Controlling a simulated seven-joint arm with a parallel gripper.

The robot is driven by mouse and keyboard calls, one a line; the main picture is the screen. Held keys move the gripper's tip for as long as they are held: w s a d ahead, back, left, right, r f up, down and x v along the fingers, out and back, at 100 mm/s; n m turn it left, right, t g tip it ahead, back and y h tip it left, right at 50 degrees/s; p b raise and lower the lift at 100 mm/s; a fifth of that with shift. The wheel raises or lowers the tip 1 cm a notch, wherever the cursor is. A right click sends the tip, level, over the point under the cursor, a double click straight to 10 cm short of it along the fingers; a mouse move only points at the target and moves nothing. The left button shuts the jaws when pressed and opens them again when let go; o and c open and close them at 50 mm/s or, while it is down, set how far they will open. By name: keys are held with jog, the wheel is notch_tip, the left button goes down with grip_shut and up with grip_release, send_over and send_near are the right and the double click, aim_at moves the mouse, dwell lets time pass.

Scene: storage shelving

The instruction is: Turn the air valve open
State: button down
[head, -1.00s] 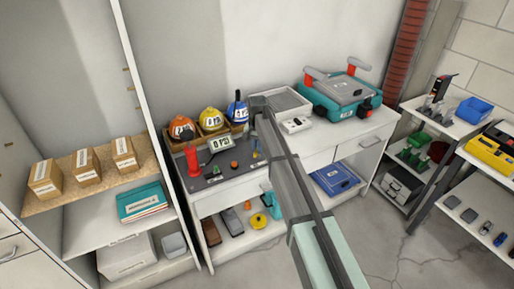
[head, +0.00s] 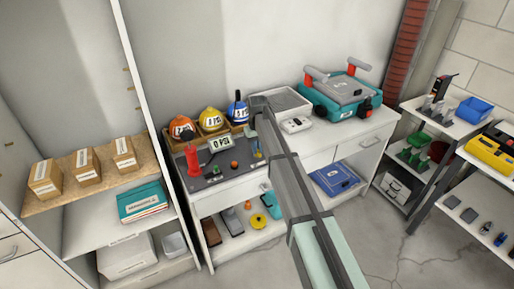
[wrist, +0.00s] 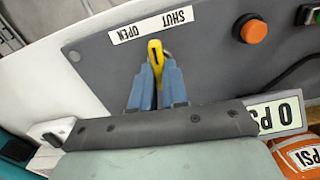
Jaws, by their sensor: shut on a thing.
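The air valve's yellow lever (wrist: 155,52) stands on a grey control panel (wrist: 95,52). My gripper (wrist: 156,68), with blue fingers, is shut on the lever, one finger on each side. A white label (wrist: 150,25) beyond the lever tip reads SHUT and OPEN, upside down in the wrist view. The lever tip points between the two words. A gauge display (wrist: 276,117) reads 0 PSI; it also shows in the head view (head: 221,143). In the head view my arm covers much of the valve area, and my gripper (head: 257,150) is small there.

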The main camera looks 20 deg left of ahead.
jog(key=n, duration=0.5)
jog(key=shift+n, duration=2.5)
jog(key=c, duration=1.1)
grip_release()
jog(key=shift+c, duration=0.2)
notch_tip(320, 180, up, 14)
jog(key=shift+f, duration=0.1)
